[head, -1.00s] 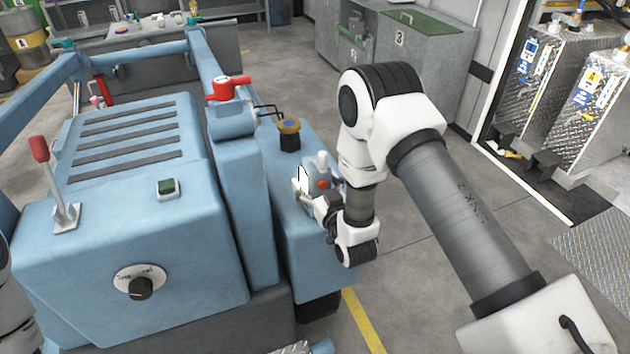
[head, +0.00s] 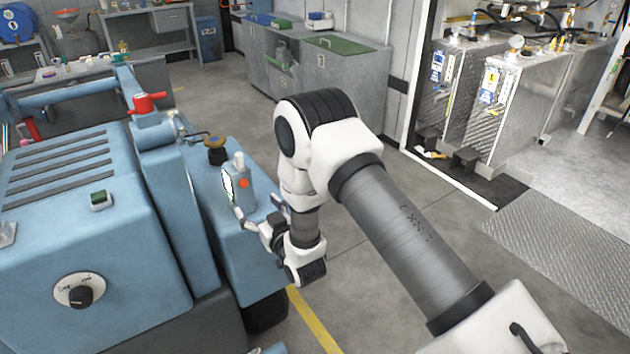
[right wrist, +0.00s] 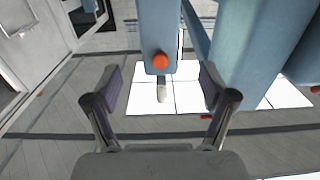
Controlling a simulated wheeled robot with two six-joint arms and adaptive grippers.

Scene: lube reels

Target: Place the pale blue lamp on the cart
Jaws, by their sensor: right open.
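The pale blue lamp (head: 237,196) stands upright on the side ledge of the blue machine (head: 205,187), which may be the cart. It has a white round face on its left, an orange button and a light knob on top. My right gripper (head: 260,210) is just right of the lamp, open and empty. In the right wrist view the lamp (right wrist: 158,30) appears upside down, beyond and between the spread fingers (right wrist: 161,80), with clear space at both pads. My left gripper is not in view.
A dark post with a brown cap (head: 216,150) stands behind the lamp on the ledge. A red-handled valve (head: 148,102) is on the machine's column. Grey cabinets (head: 340,75) and metal tanks (head: 500,100) stand farther back. Floor right of the machine is clear.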

